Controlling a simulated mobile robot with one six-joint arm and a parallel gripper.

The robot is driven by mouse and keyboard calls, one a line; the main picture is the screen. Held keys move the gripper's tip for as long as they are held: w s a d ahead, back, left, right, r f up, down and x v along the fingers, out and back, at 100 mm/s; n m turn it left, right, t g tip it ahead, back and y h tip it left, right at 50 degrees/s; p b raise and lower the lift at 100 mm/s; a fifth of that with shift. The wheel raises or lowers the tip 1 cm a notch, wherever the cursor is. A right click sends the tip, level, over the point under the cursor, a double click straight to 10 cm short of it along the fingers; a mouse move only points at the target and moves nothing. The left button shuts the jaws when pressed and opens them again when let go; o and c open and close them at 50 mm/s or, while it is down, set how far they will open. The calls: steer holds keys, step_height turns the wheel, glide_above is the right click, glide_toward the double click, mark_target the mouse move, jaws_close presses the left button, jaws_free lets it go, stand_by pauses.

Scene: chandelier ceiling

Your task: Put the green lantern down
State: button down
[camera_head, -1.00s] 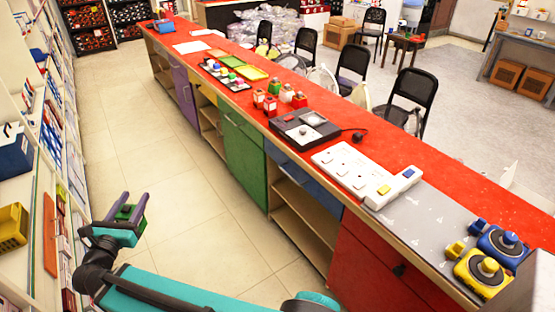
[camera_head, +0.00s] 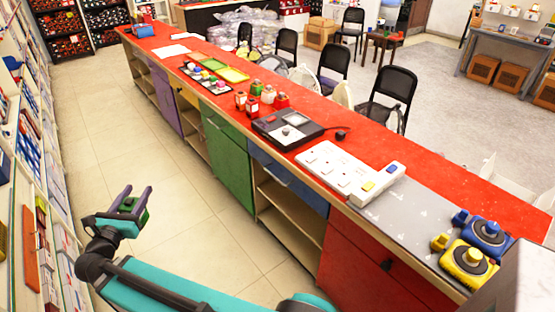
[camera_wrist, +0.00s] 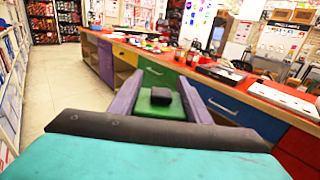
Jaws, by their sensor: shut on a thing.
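The green lantern (camera_head: 127,206) is between the fingers of my gripper (camera_head: 138,198), held in the air over the tiled aisle left of the counter. In the wrist view the lantern (camera_wrist: 160,104) shows as a green block with a dark top piece, between the two purple fingers of my gripper (camera_wrist: 163,90). The gripper is shut on it. The long red-topped counter (camera_head: 225,72) stands to the right of the gripper, with a gap of floor between.
On the counter are small red and green lanterns (camera_head: 268,94), a black device (camera_head: 287,131), a white power strip (camera_head: 345,172) and blue and yellow devices (camera_head: 468,259). Trays (camera_head: 232,74) lie farther back. Shelves (camera_head: 25,200) line the left side. Bare red counter shows right of the power strip.

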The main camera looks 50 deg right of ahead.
steer(key=s+d+m+g+h+b, duration=0.1)
steer(key=s+d+m+g, duration=0.2)
steer(key=d, duration=1.3)
steer(key=s+d+m+g+h+b, duration=0.1)
steer(key=s+d+m+g+h, duration=0.2)
steer(key=d, duration=1.3)
steer(key=s+d+m+g+y, duration=0.1)
steer(key=s+d+m+g, duration=0.2)
steer(key=s+d, duration=2)
steer(key=shift+d+r+g+y+b, duration=0.45)
steer(key=shift+d+g, duration=1.25)
steer(key=shift+g, duration=0.9)
steer(key=s+d+f+p, duration=0.1)
steer(key=s+d+p, duration=0.2)
steer(key=s+d, duration=0.5)
steer(key=d, duration=0.4)
steer(key=shift+f+p, duration=0.2)
steer(key=shift+p, duration=0.15)
steer(key=shift+s+d, duration=0.1)
steer(key=shift+s, duration=0.05)
